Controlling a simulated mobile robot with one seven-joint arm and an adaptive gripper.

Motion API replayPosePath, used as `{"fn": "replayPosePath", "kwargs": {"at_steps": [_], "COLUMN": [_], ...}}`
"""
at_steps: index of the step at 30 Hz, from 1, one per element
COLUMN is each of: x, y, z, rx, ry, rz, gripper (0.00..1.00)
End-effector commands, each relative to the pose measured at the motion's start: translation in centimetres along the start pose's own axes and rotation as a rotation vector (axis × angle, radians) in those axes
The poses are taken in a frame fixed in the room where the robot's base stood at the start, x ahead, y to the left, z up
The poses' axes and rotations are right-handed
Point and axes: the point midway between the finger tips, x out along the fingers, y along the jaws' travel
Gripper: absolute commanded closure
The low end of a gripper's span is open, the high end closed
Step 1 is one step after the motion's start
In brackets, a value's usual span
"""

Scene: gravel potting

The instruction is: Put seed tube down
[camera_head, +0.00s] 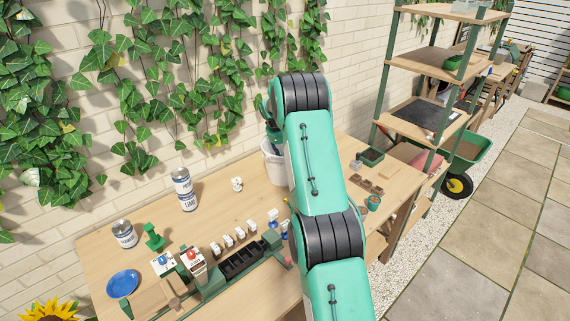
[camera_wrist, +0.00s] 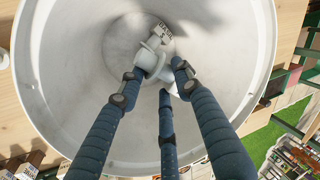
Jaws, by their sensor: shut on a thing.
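The seed tube (camera_wrist: 151,55) is a small pale tube with a flanged part and a printed label at its far end. In the wrist view it sits between the tips of my gripper (camera_wrist: 157,76), whose blue padded fingers are closed around it. Behind it is the inside of a round white bucket (camera_wrist: 75,70); whether the tube touches the bucket I cannot tell. In the head view the bucket (camera_head: 271,168) stands at the back of the wooden table, partly behind my arm.
The wooden table (camera_head: 226,206) holds two labelled tins (camera_head: 184,190) (camera_head: 124,234), a blue dish (camera_head: 122,284) and a black tray (camera_head: 241,262) beside several small white packets. A green shelf rack (camera_head: 436,62) stands to the right. Bare tabletop lies left of the bucket.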

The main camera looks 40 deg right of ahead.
Motion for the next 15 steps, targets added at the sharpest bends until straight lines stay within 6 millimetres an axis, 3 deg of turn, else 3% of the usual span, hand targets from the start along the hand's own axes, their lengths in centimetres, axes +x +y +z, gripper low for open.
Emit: {"fn": "replayPosePath", "kwargs": {"at_steps": [5, 15], "x": [1.9, 2.0], "y": [0.6, 0.6], "z": [0.2, 0.3], "rx": [-0.001, 0.0], "ry": [0.0, 0.0], "rz": [0.0, -0.001], "gripper": [0.92, 0.92]}}
